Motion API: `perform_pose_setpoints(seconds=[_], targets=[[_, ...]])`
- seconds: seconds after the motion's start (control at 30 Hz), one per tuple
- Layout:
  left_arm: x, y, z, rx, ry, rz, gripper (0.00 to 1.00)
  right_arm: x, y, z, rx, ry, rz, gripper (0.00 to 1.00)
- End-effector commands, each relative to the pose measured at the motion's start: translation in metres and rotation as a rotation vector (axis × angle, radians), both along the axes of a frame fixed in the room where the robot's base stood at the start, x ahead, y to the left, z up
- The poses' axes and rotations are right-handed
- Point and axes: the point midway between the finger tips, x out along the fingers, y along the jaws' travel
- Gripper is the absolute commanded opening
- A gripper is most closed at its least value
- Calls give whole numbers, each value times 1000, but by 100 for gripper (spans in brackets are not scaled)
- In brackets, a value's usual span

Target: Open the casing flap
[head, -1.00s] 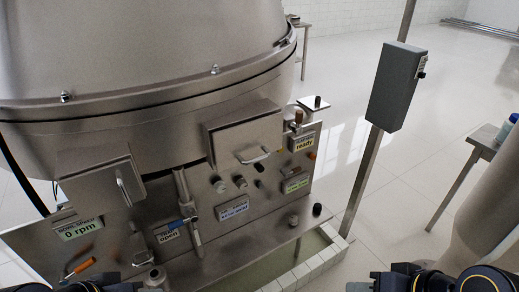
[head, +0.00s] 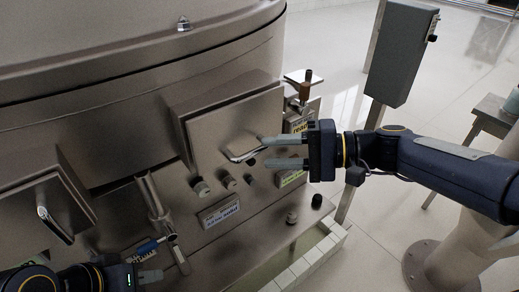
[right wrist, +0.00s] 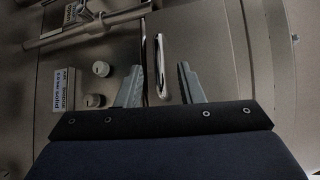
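A square metal flap (head: 222,122) with a bar handle (head: 243,150) stands out from the machine front in the head view. My right gripper (head: 266,152) is open, its fingertips at the right end of this handle. In the right wrist view the handle (right wrist: 160,62) lies between the two spread fingers (right wrist: 160,88), which are not closed on it. My left gripper (head: 154,265) is open and apparently empty at the lower left, below the blue-marked lever (head: 150,245). A second flap with a handle (head: 55,215) is at the far left.
Several knobs (head: 201,188) and a label plate (head: 220,212) sit below the flap. An upright brown-tipped handle (head: 306,85) stands right of it. A grey box on a post (head: 402,52) is at the right. The floor between is clear.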

Motion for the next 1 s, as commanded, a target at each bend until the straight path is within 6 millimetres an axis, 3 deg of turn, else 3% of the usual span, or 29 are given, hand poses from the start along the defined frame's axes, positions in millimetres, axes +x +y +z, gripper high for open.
perform_pose_setpoints(seconds=[0.23, 0.57, 0.83, 1.0], targets=[[0, 0, 5, 0, 0, 0, 29, 4, 31, -5, -1, 4, 2, 34], [0, 0, 5, 0, 0, 0, 29, 4, 36, -6, -3, 1, 0, 34], [0, 0, 5, 0, 0, 0, 29, 4, 35, -6, -3, 1, -1, 2], [0, 0, 5, 0, 0, 0, 29, 4, 35, -7, -3, 1, -1, 0]])
